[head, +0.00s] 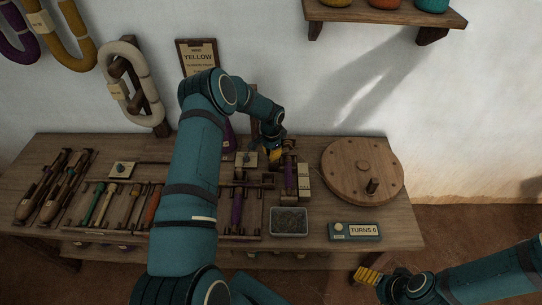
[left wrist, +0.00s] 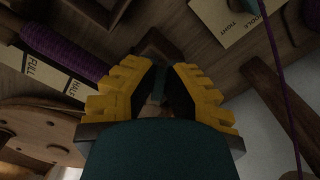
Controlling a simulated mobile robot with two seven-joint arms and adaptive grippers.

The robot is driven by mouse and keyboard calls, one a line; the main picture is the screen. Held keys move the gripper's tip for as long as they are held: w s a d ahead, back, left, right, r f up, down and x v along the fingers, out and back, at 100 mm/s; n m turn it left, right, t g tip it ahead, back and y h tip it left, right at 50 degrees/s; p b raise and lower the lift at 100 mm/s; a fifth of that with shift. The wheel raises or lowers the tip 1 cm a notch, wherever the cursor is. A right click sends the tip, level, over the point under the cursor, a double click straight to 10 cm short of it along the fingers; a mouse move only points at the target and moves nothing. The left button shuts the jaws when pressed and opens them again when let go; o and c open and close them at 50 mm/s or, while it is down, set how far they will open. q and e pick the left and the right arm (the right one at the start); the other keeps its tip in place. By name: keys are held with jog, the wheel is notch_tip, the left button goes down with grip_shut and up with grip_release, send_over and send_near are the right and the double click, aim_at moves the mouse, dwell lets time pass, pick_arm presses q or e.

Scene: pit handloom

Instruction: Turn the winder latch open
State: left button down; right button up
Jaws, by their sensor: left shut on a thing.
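My left gripper (head: 275,154) is down at the back of the bench, beside the winder's purple-wound bobbin (head: 290,175). In the left wrist view its yellow fingers (left wrist: 155,95) close around a small dark piece (left wrist: 154,48), which I take to be the winder latch. The fingers and my wrist hide most of it, so its turned position cannot be read. The purple bobbin (left wrist: 62,48) and its FULL/HALF gauge (left wrist: 48,75) lie left of the fingers. My right gripper (head: 368,276) is in front of the bench, away from the winder; its opening is unclear.
The round wooden wheel (head: 362,170) with its peg handle stands right of the winder. A grey tray (head: 289,221) and a TURNS 0 counter (head: 355,231) sit at the front edge. Several shuttles and bobbins fill the left side. A purple thread (left wrist: 284,95) runs right of my left fingers.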

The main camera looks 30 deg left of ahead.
pick_arm(q)
jog(key=n, duration=0.2)
jog(key=n+b, duration=0.2)
jog(key=n, duration=0.1)
jog(key=shift+d+f+n, duration=0.15)
jog(key=shift+d+n, duration=0.15)
jog(key=n+b, duration=0.1)
jog(key=n, duration=0.2)
jog(key=shift+d, duration=0.2)
jog(key=shift+n+b, duration=0.3)
jog(key=shift+n, duration=1)
jog(key=c, duration=1)
grip_release()
jog(key=shift+c, duration=0.2)
notch_tip(320, 180, up, 12)
